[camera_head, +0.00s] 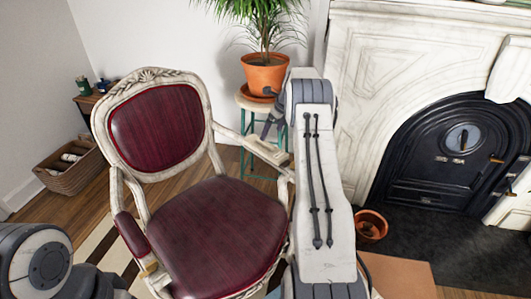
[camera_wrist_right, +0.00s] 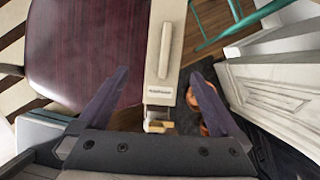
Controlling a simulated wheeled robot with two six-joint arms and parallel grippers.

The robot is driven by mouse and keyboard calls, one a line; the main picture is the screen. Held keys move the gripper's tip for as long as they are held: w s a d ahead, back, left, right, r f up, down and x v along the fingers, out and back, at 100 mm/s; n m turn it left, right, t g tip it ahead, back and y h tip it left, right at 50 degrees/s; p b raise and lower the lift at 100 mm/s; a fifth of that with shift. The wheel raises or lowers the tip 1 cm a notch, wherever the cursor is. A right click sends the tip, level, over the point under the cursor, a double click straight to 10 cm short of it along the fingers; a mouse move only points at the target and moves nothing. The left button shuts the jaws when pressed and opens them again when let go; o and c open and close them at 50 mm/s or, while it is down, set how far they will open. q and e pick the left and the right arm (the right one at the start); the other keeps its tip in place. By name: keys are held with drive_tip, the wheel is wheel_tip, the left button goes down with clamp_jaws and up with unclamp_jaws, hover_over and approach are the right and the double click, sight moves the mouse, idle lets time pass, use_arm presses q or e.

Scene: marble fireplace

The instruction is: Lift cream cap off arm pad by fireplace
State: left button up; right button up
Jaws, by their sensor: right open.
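The red-and-cream chair (camera_head: 215,225) has a cream cap (camera_head: 268,152) over its arm on the fireplace side. The red pad there is hidden, while the opposite red arm pad (camera_head: 133,235) is bare. In the right wrist view, the cap (camera_wrist_right: 176,60) is a long cream block with a raised bar on top, running between my fingers. My right gripper (camera_wrist_right: 159,74) is open, one finger to each side of the cap, with gaps showing. In the head view, it is partly hidden behind my own arm, above the cap. My left gripper is out of view; only part of that arm shows.
A potted plant (camera_head: 265,72) on a teal-legged stool (camera_head: 247,103) stands behind the chair arm. The marble fireplace (camera_head: 375,75) and a terracotta pot (camera_head: 371,225) are to the right. A wicker basket (camera_head: 72,175) is at the far left.

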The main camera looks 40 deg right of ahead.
sight(267, 145)
drive_tip(key=x, duration=1)
drive_tip(key=shift+d+f+b, duration=0.15)
drive_tip(key=shift+d+b, duration=0.2)
drive_tip(key=shift+d, duration=0.05)
drive_tip(key=c, duration=1.2)
